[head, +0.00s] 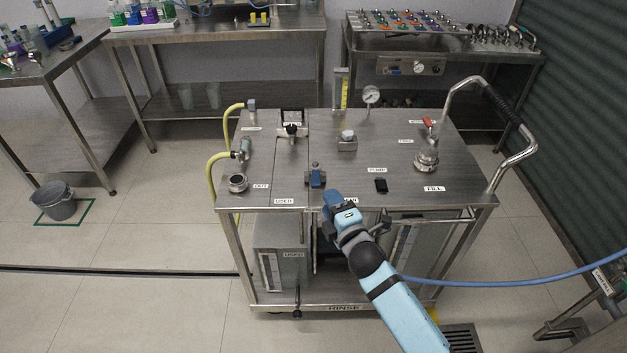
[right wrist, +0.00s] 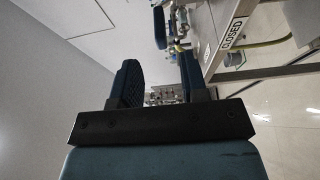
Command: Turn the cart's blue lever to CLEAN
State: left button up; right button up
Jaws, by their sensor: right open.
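The cart's blue lever (head: 316,178) stands near the front edge of the steel cart top, between the USED label (head: 284,201) at left and a label at right mostly covered by my gripper. Which label the lever points to is hard to tell. My right gripper (head: 333,197) is just right of and in front of the lever, apart from it. In the right wrist view its two dark fingers (right wrist: 160,68) are spread with nothing between them, and a blue piece, probably the lever (right wrist: 159,27), shows beyond the tips. My left gripper is not in view.
A curved push handle (head: 510,120) rises at right. A blue hose (head: 510,281) crosses at lower right. The floor left is mostly clear.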

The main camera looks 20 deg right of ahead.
aim_at(320, 187)
jog(key=w, duration=0.6)
jog(key=w+a, duration=0.1)
jog(key=w, duration=0.2)
grip_shut()
